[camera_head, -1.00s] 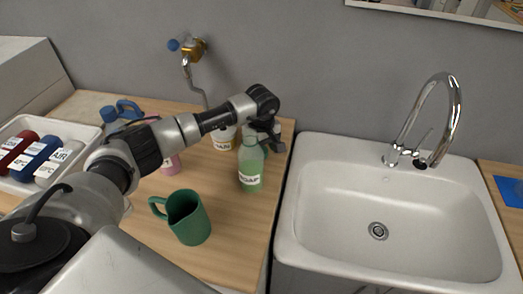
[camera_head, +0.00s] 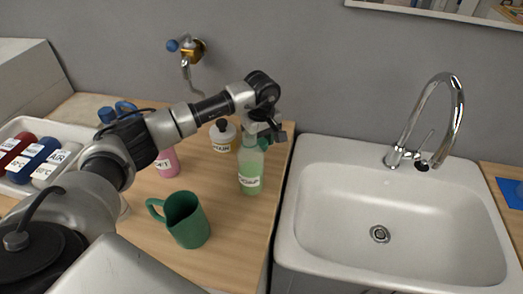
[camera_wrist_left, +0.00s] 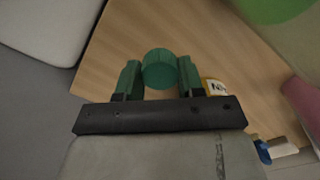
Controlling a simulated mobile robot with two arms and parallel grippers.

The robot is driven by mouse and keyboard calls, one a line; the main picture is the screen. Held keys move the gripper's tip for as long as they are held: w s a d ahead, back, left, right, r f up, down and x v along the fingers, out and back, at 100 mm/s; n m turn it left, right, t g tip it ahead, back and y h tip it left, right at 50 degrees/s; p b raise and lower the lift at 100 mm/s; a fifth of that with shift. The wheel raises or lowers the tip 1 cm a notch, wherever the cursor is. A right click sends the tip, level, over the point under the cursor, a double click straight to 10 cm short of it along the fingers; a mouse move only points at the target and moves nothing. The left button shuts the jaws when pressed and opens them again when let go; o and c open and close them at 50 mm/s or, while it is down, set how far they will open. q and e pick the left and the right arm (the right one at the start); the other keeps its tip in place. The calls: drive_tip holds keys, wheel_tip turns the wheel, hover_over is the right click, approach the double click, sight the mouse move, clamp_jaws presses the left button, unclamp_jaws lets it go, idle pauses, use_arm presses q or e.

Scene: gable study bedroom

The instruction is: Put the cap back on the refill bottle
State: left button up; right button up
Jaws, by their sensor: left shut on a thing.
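The refill bottle (camera_head: 250,172) is a clear green bottle with a white label, upright near the right edge of the wooden counter. Part of its top is hard to make out beside my gripper. My left gripper (camera_head: 264,140) is just above and behind the bottle's top, to its right. It is shut on the green cap (camera_wrist_left: 159,68), which shows between the two fingers in the left wrist view. There the green bottle (camera_wrist_left: 272,8) lies at the upper right, apart from the cap. My right gripper is not in view.
A green mug (camera_head: 187,222) stands in front of the bottle. A white bottle with a black cap (camera_head: 222,136) and a pink bottle (camera_head: 167,162) stand to the left. A tray (camera_head: 20,125) of bottles is far left. The sink (camera_head: 340,215) is right.

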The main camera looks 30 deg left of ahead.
use_arm(q)
drive_tip(key=d+r+b, duration=0.2)
drive_tip(key=d+r, duration=0.5)
drive_tip(key=d, duration=0.4)
drive_tip(key=shift+d+r+b, duration=0.15)
drive_tip(key=shift+d+b, duration=0.25)
